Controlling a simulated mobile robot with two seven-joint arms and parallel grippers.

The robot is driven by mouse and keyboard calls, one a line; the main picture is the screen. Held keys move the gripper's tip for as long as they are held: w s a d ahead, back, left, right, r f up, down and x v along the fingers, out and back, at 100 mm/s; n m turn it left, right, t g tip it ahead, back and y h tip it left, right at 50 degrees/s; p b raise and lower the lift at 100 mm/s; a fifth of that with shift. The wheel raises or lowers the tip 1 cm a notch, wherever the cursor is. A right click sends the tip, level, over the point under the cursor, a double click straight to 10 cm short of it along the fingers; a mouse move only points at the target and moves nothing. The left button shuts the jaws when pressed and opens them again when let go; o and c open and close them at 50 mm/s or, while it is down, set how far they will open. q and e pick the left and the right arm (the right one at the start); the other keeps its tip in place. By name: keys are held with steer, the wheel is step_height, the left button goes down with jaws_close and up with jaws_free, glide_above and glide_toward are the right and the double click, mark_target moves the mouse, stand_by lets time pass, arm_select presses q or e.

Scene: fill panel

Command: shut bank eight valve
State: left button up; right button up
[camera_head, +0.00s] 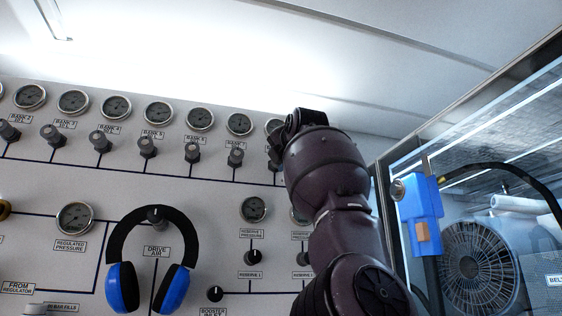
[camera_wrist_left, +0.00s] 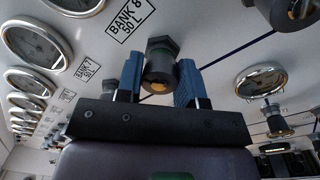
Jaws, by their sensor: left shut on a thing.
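The bank eight valve (camera_wrist_left: 160,66) is a dark, ribbed knob on the white panel, beside the label "BANK 8 50 L" (camera_wrist_left: 130,18) in the left wrist view. My left gripper (camera_wrist_left: 163,78) has its two blue fingers on either side of this knob and is shut on it. A bit of yellow-orange shows at the knob's near end. In the head view my left gripper (camera_head: 279,150) is at the right end of the upper valve row, and my arm hides most of it and the valve. My right gripper is in neither view.
Several similar valves (camera_head: 192,152) and gauges (camera_head: 158,113) run leftward along the panel. Blue headphones (camera_head: 123,287) hang over the drive air knob. Right of my arm are a glass-walled frame, a blue box (camera_head: 421,207) and a fan (camera_head: 478,268). The ceiling is close above.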

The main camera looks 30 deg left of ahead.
arm_select(q)
steer(key=shift+m, duration=0.8)
steer(key=shift+m+b, duration=0.4)
steer(key=shift+m, duration=0.7)
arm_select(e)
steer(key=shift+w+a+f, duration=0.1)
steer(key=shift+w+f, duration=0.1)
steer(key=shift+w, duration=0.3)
arm_select(q)
steer(key=shift+m, duration=0.3)
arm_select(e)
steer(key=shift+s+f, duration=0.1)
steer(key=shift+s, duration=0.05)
